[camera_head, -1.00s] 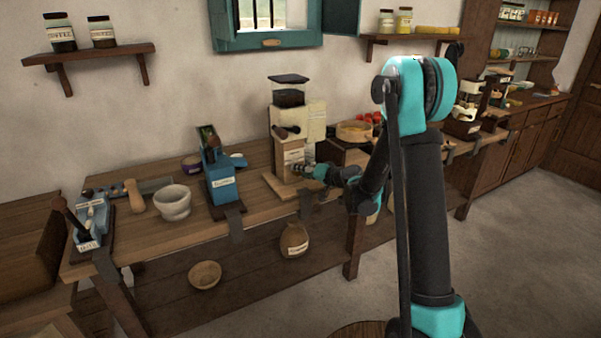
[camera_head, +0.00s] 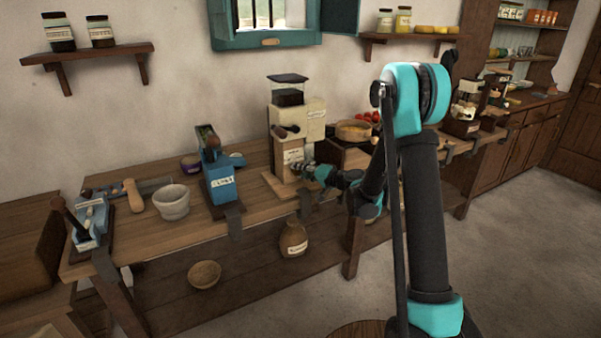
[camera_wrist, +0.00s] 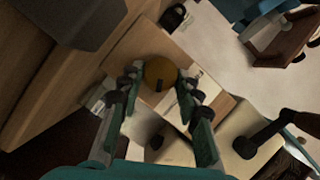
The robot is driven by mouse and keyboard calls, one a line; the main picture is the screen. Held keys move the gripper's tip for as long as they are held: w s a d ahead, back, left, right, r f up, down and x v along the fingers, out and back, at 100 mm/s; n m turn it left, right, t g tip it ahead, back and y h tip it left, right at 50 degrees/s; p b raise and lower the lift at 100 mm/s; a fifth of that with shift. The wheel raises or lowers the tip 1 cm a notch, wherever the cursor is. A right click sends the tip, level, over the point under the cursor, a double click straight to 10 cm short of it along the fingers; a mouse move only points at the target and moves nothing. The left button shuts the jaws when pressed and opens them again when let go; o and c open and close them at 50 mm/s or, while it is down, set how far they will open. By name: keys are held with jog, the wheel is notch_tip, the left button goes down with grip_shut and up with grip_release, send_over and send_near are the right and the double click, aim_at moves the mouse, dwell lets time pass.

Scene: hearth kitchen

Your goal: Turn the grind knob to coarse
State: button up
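The grinder (camera_head: 298,122) is a cream machine with a dark hopper on top and a wooden lower front bearing a pale label. It stands on a wooden board on the bench. My gripper (camera_head: 308,171) is close to the lower front of the grinder. In the wrist view a round yellow-brown knob (camera_wrist: 159,68) with a dark mark on its lower edge shows on the wooden front. My gripper (camera_wrist: 164,90) has its two fingers apart, one on each side of the knob, with visible gaps. I cannot read any grind setting.
A blue labelled device (camera_head: 221,182) and a grey mortar (camera_head: 172,203) stand on the bench left of the grinder. A round wooden container (camera_head: 354,131) is to its right. A jug (camera_head: 294,240) and a bowl (camera_head: 204,275) are on the lower shelf.

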jog(key=o, duration=0.5)
jog(key=shift+c, duration=0.2)
jog(key=shift+d, duration=0.15)
jog(key=v, duration=1.1)
jog(key=shift+s+d, duration=0.25)
jog(key=shift+s, duration=0.05)
